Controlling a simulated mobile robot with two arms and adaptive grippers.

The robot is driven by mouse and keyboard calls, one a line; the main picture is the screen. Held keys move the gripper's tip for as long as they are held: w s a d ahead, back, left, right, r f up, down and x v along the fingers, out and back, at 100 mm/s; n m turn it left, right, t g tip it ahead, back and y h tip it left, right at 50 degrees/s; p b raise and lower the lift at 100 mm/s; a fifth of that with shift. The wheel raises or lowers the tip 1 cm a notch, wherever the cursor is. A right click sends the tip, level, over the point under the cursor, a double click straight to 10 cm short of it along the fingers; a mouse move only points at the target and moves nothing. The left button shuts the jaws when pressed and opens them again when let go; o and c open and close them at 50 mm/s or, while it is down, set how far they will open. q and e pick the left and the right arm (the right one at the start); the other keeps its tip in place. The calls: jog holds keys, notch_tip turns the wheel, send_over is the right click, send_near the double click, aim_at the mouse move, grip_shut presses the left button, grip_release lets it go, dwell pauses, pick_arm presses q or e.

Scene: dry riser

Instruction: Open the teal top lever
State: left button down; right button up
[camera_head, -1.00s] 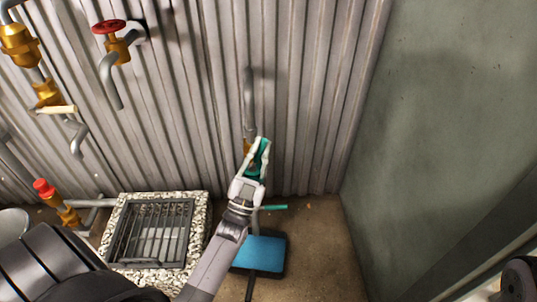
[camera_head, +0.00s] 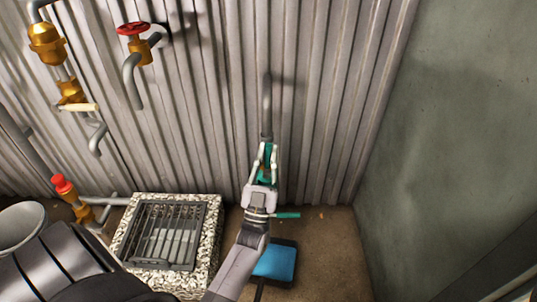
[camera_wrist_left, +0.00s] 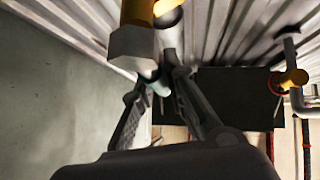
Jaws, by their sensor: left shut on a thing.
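The teal top lever (camera_head: 267,158) is below the bent grey pipe (camera_head: 267,105) on the corrugated wall. My left gripper (camera_head: 265,150) is in front of it, its two fingers on either side of the lever. In the left wrist view the fingers (camera_wrist_left: 160,78) close on a pale teal end (camera_wrist_left: 160,87), just below a brass valve body (camera_wrist_left: 140,12). The gripper hides most of the valve behind the lever. A second teal lever (camera_head: 287,215) sticks out to the right, below the gripper. My right gripper is not in view.
A blue-topped box (camera_head: 275,262) stands on the floor below. A drain grate (camera_head: 160,235) with a stone rim lies to the left. A red-wheel valve (camera_head: 135,42) and other brass fittings (camera_head: 47,45) are on the left wall. A plain grey wall (camera_head: 460,120) bounds the right.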

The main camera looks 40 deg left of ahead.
pick_arm(q)
jog(key=c, duration=1.8)
grip_release()
jog(key=shift+a, duration=0.1)
jog(key=shift+o, duration=1.1)
jog(key=shift+s+f, duration=0.15)
jog(key=shift+f, duration=0.05)
jog(key=s+d, duration=0.4)
jog(key=s, duration=0.8)
jog(key=shift+d+f, duration=0.25)
jog(key=shift+d, duration=0.05)
jog(key=shift+w, duration=0.1)
